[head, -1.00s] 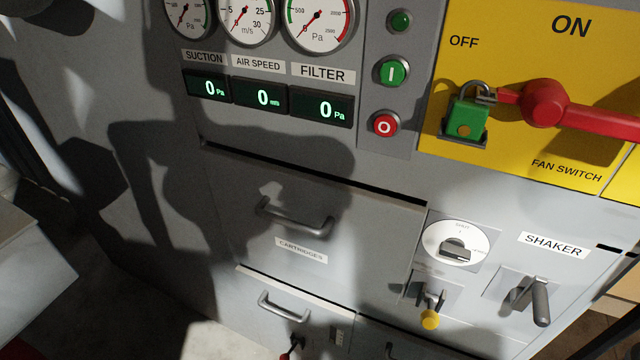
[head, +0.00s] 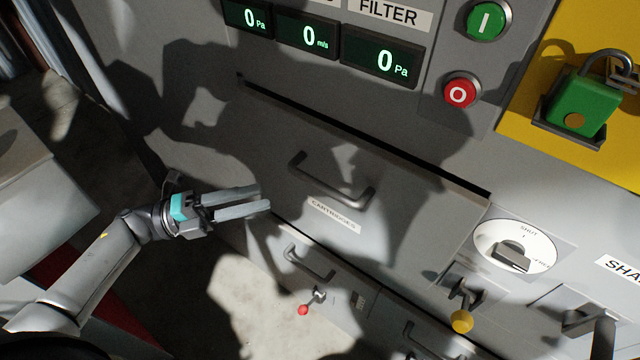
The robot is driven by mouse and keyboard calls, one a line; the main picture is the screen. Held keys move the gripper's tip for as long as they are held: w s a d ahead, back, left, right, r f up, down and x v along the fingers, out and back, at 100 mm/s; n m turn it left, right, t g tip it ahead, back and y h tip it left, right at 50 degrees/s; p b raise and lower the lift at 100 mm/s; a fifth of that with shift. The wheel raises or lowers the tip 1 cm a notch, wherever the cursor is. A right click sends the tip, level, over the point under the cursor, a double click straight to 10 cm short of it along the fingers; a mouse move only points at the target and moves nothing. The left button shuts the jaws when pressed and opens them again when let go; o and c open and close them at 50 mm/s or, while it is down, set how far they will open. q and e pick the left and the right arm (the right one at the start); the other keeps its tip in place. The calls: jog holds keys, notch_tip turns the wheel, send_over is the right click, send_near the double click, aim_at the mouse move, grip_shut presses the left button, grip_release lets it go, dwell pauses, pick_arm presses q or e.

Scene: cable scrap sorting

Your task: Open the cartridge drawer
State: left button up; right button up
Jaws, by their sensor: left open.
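The cartridge drawer (head: 420,205) is a wide grey front panel labelled CARTRIDGES, with a dark gap along its top edge. Its bar handle (head: 330,187) is grey and runs across the front above the label (head: 334,215). My right gripper is not in view.
Below is a smaller drawer with a handle (head: 309,263) and a red-tipped lever (head: 304,309). To the right are a SHUT dial (head: 513,248), a yellow-knobbed latch (head: 462,321) and a green padlock (head: 577,105). A red stop button (head: 461,92) is above. Open floor lies lower left.

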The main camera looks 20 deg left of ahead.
aim_at(320, 183)
pick_arm(q)
jog(key=shift+m+g+h, duration=0.3)
jog(key=shift+m+g, duration=0.1)
jog(key=shift+m, duration=0.1)
jog(key=p+x, duration=0.1)
jog(key=x, duration=1.1)
jog(key=shift+s+d+r+p, duration=0.15)
jog(key=shift+r+p, duration=0.05)
jog(key=shift+p, duration=0.15)
grip_shut()
dwell(0.4)
